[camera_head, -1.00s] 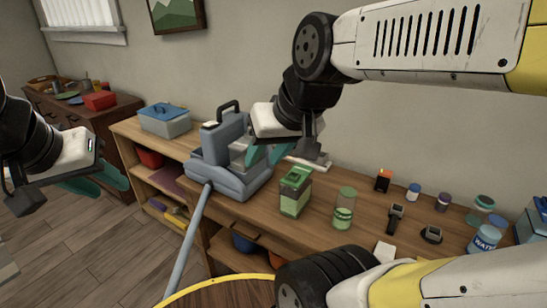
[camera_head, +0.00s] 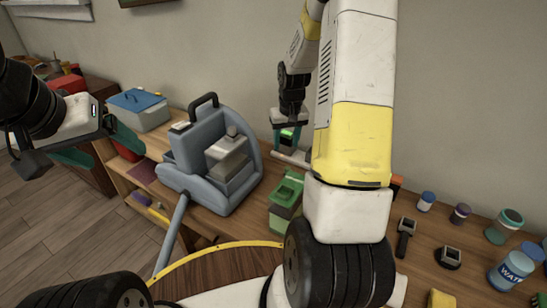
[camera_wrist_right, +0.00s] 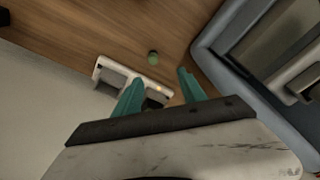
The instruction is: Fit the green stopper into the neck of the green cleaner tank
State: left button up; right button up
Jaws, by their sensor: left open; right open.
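The green cleaner tank (camera_head: 285,192), a translucent box with green liquid and a green top, stands on the wooden bench, partly hidden by my right arm. Whether its neck is empty cannot be told. In the right wrist view a small round green piece, apparently the stopper (camera_wrist_right: 153,57), lies on the wood beyond my right gripper (camera_wrist_right: 161,94). That gripper is open and empty, its teal fingers over a white slotted device (camera_wrist_right: 112,77). In the head view the right hand is near the wall behind the tank. My left gripper (camera_head: 100,148) is open and empty at the left.
A blue-grey cleaning machine (camera_head: 184,150) with a hose stands left of the tank. A lidded grey bin (camera_head: 140,110) is further left.

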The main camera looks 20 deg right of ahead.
aim_at(287, 168)
jog(key=shift+g, duration=0.3)
jog(key=f, duration=0.4)
jog(key=w+d+f, duration=0.1)
jog(key=f, duration=0.4)
jog(key=w+f, duration=0.1)
jog(key=f, duration=0.3)
jog(key=shift+d+f, duration=0.15)
jog(key=shift+d, duration=0.2)
grip_shut()
